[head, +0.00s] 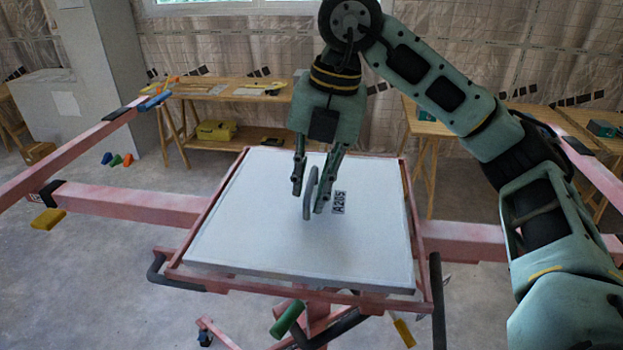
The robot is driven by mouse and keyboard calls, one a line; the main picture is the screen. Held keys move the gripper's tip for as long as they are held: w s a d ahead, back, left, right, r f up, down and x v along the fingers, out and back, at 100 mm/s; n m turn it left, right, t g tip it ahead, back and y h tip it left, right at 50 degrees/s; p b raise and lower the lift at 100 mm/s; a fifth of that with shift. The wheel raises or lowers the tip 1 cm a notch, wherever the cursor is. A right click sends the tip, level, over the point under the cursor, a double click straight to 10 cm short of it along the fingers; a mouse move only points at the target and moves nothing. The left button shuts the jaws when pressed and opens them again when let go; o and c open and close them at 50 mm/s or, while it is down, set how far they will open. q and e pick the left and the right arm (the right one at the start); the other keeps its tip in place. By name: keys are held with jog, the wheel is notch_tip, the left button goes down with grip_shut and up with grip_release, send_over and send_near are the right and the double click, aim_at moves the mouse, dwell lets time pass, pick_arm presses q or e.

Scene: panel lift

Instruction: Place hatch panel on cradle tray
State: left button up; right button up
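The hatch panel (250,230) is a flat white square with a label reading A205. It lies within the pink frame of the cradle tray (424,285), whose rim shows around its edges. A grey loop handle (308,200) stands up from the middle of the panel. My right gripper (309,202) points down over the panel with its fingers apart, one on each side of the handle. A gap shows between the left finger and the handle; whether the right finger touches it I cannot tell. My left gripper is out of view.
Pink beams (130,203) reach out from the tray on both sides. A dark bent bar (165,275) and a green grip (287,318) sit below the tray. Wooden workbenches (225,92) stand behind. Grey floor is open at the lower left.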

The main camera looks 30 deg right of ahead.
jog(key=shift+o, duration=0.3)
jog(key=shift+r, duration=0.2)
notch_tip(320, 180, up, 12)
jog(key=s+d, duration=0.1)
jog(key=shift+s+d+f, duration=0.2)
jog(key=shift+d, duration=0.1)
dwell(0.6)
